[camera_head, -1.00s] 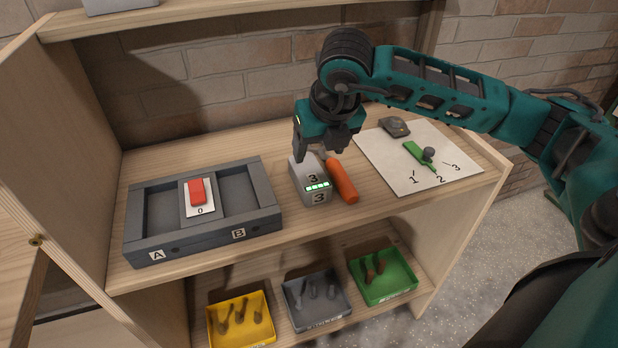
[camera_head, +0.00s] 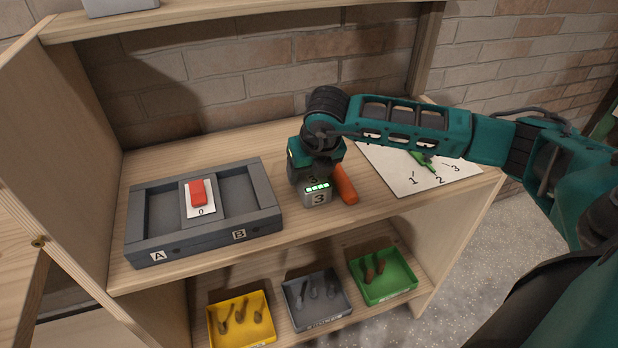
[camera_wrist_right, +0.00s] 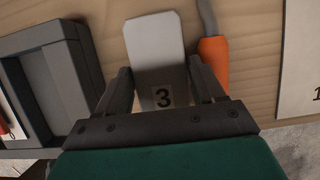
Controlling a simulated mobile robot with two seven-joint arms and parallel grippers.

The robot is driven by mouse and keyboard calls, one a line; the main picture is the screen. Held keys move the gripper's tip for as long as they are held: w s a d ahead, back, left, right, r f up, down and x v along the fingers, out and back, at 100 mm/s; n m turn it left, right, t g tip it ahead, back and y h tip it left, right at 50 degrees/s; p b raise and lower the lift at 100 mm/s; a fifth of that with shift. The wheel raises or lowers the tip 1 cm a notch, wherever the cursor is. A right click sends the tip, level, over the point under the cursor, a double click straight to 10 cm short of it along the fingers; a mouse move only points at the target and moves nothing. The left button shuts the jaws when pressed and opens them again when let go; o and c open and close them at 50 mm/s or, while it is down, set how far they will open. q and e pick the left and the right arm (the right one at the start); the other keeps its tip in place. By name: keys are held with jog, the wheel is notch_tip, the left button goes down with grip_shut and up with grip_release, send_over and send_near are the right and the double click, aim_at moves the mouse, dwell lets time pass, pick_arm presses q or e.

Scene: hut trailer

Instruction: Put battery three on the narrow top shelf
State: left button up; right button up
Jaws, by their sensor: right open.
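Battery three (camera_head: 317,195) is a light grey block with a "3" label and a row of green lights. It stands on the main shelf board, between the dark grey dock and an orange-handled tool. My right gripper (camera_head: 314,180) is right over it and hides its upper part. In the right wrist view the battery (camera_wrist_right: 158,60) lies between the two open fingers (camera_wrist_right: 160,85), one on each side; contact cannot be made out. The narrow top shelf (camera_head: 250,10) runs along the top of the head view. My left gripper is not in view.
The orange-handled tool (camera_head: 346,185) lies close to the battery's right; its handle also shows in the wrist view (camera_wrist_right: 213,65). The dark grey dock (camera_head: 262,220) with a red switch (camera_head: 198,192) is at left. A numbered white sheet (camera_head: 400,180) is at right. A grey object (camera_head: 118,5) sits on the top shelf.

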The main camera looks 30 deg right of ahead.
jog(key=shift+f+b, duration=0.25)
jog(key=shift+b, duration=0.2)
dwell(0.4)
jog(key=shift+c, duration=0.2)
jog(key=c, duration=0.8)
jog(key=shift+r, duration=0.1)
jog(key=shift+c, duration=0.6)
